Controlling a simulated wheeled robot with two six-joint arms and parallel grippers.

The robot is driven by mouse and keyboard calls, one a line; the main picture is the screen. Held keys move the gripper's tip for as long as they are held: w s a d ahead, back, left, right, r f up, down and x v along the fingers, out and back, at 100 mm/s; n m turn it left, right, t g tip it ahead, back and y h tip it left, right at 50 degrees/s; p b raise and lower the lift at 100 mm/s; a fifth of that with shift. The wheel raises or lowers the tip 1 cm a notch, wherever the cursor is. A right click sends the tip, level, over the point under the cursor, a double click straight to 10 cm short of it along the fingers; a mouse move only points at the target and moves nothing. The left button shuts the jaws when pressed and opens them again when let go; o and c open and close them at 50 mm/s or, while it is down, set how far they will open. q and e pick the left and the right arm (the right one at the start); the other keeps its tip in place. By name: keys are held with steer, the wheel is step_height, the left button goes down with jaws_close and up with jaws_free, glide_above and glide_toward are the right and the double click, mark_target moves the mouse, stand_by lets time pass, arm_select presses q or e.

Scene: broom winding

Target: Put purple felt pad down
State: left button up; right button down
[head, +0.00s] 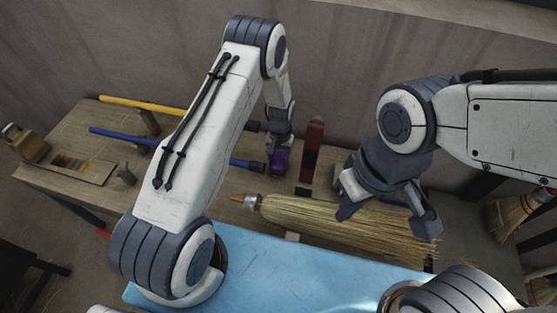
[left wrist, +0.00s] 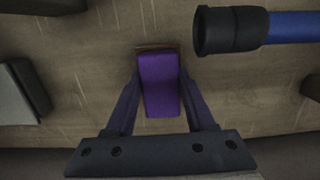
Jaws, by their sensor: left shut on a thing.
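The purple felt pad (left wrist: 160,84) is a small block between the two fingers of my left gripper (left wrist: 160,105) in the left wrist view. That gripper is shut on it, pointing down at the wooden table (head: 62,150). In the head view the pad (head: 280,161) is a small purple patch at the gripper's tip, partly hidden by it. A thin brown edge shows at the pad's far end. I cannot tell whether the pad touches the table. My right gripper (head: 388,215) is open above the straw broom head (head: 310,217), its fingers apart, with nothing visible between them.
A blue handle (head: 125,138) with a black end (left wrist: 232,31) lies close beside the pad. A yellow handle (head: 150,104) lies further back. A red and dark upright piece (head: 312,150) stands right of the left gripper. A light blue surface (head: 290,268) is in front.

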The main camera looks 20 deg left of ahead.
mark_target(280, 158)
arm_select(q)
steer(key=shift+f, duration=0.1)
steer(key=o, duration=1.2)
steer(key=shift+r, duration=0.25)
steer(key=shift+w+r+b, duration=0.25)
steer(key=shift+r+b, duration=0.35)
steer(key=shift+r, duration=1.35)
steer(key=shift+w+r+b, duration=0.2)
steer(key=shift+r+b, duration=0.45)
steer(key=shift+r, duration=1.3)
steer(key=shift+w+r+b, duration=0.25)
steer(key=shift+r+b, duration=0.35)
steer(key=shift+r, duration=1.35)
